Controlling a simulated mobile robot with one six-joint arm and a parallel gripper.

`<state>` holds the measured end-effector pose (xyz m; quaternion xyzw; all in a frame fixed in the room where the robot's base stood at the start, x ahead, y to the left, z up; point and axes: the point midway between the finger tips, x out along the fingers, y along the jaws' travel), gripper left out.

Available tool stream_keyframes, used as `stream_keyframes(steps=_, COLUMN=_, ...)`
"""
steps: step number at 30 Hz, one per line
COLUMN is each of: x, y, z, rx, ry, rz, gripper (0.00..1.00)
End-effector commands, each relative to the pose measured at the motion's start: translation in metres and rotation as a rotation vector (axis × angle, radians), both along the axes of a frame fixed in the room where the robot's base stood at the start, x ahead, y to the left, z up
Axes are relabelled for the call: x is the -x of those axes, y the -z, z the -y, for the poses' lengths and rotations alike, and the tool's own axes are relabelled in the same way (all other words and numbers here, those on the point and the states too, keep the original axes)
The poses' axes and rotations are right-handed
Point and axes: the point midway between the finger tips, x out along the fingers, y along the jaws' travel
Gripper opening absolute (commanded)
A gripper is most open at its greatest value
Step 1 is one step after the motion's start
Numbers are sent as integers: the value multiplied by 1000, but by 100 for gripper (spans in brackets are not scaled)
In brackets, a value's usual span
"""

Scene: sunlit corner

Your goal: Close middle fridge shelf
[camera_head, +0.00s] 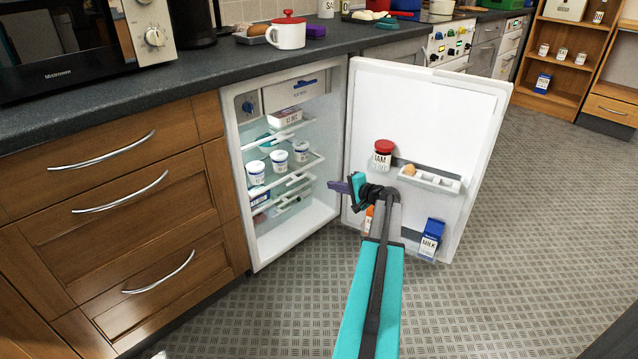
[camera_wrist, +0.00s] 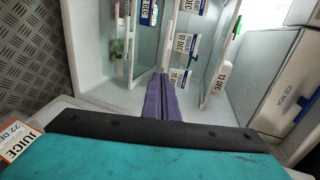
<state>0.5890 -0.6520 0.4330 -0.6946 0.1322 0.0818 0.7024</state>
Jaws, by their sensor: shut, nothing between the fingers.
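The fridge (camera_head: 336,112) stands open under the counter, its white door (camera_head: 425,105) swung out to the right. Inside, the white middle shelf (camera_head: 314,162) holds several white jars (camera_head: 279,161). My gripper (camera_head: 333,186) is shut and empty, its purple fingers pointing into the open fridge from the door side. In the wrist view, the fingertips (camera_wrist: 160,78) appear beside the front of the middle shelf (camera_wrist: 168,42); I cannot tell whether they touch it. The shelf's depth relative to the others is hard to judge.
An upper shelf (camera_head: 286,129) bears a labelled box (camera_head: 288,116) below the ice box (camera_head: 292,92). The lower shelf has a blue carton (camera_head: 259,199). The door carries a red-lidded jam jar (camera_head: 383,154), an egg rack (camera_head: 436,182) and a milk carton (camera_head: 431,238). Drawers (camera_head: 125,192) stand left.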

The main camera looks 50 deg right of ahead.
Motion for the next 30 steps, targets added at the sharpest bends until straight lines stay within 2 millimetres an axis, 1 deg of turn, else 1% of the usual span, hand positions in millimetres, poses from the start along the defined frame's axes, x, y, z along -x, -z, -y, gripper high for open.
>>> stream_keyframes(steps=5, x=-12, y=5, z=2, rx=1, ry=-1, rz=0, gripper=0)
stream_keyframes(steps=8, x=-22, y=9, z=3, rx=0, ry=0, rz=0, gripper=0)
stream_keyframes(steps=24, x=-95, y=33, z=8, rx=0, ry=-1, rz=0, gripper=0)
stream_keyframes(steps=30, x=-119, y=32, z=10, rx=1, ry=0, rz=0, gripper=0)
